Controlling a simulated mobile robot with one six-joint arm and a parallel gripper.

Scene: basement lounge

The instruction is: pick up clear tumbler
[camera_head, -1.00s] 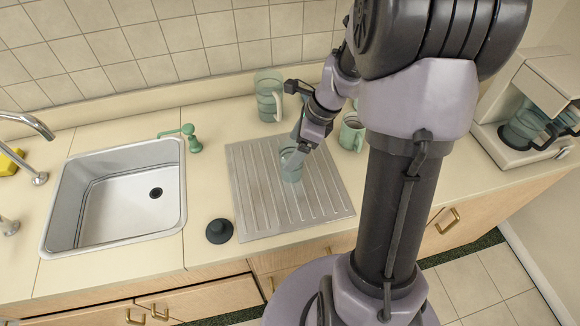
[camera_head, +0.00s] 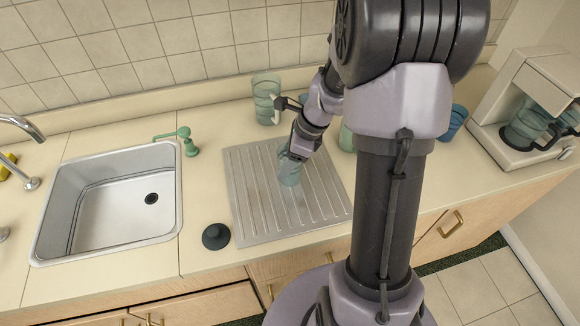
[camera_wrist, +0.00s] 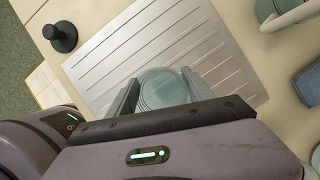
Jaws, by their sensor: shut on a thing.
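The clear tumbler (camera_head: 289,172) is a bluish see-through cup on the ribbed metal drainboard. My gripper (camera_head: 291,160) is at its upper part from above. In the wrist view my gripper (camera_wrist: 157,98) has one finger on each side of the clear tumbler (camera_wrist: 163,88), shut on it. The tumbler looks upright; whether its base touches the drainboard is hard to tell.
The drainboard (camera_head: 255,215) lies right of the steel sink (camera_head: 95,235). A black stopper (camera_head: 215,236) sits at its front left. A clear pitcher (camera_head: 266,98) stands behind it. A green mug (camera_head: 347,137), a blue cup (camera_head: 456,122) and a coffee maker (camera_head: 520,110) are to the right.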

